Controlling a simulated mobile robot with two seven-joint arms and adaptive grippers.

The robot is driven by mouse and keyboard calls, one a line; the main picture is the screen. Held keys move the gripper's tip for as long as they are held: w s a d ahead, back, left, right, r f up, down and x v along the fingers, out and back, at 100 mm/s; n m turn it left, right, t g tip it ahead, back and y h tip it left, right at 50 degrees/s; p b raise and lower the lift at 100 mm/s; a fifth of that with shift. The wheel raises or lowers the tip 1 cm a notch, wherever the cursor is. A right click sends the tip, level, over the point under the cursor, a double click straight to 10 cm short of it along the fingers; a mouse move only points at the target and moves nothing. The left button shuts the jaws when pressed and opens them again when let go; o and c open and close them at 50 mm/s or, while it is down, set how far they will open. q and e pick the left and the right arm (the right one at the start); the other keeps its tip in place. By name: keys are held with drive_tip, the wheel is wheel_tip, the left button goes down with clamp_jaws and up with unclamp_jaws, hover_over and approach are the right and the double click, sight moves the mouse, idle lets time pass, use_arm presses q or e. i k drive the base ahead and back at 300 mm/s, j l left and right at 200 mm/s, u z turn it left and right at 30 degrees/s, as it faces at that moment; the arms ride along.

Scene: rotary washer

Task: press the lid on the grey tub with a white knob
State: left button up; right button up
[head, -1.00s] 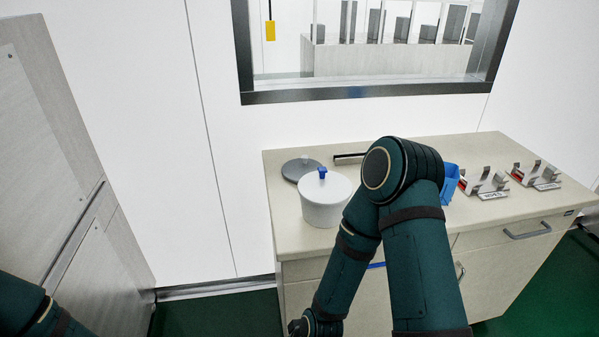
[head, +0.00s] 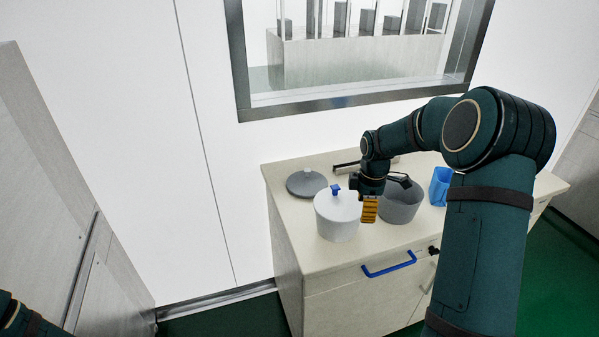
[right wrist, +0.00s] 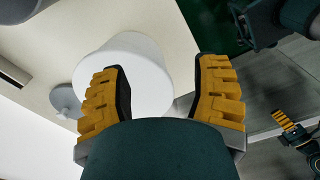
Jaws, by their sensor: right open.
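A grey lid with a white knob (head: 307,183) lies flat at the back left; a grey lid shows in the right wrist view (right wrist: 65,100). My right gripper (head: 369,210) points down, open and empty, between the grey tub and a white tub with a blue knob (head: 337,218). In the right wrist view its yellow fingers (right wrist: 160,95) are apart, with a white round shape beyond. My left gripper (right wrist: 290,130) shows small there; its opening is unclear.
A blue container (head: 439,187) stands right of the grey tub. A dark bar (head: 345,168) lies behind the tubs. The counter (head: 300,240) has free room at its front left. A blue drawer handle (head: 389,265) sticks out in front. A window is in the wall behind.

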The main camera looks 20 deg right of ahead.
sight(306, 182)
drive_tip(key=i, duration=1.2)
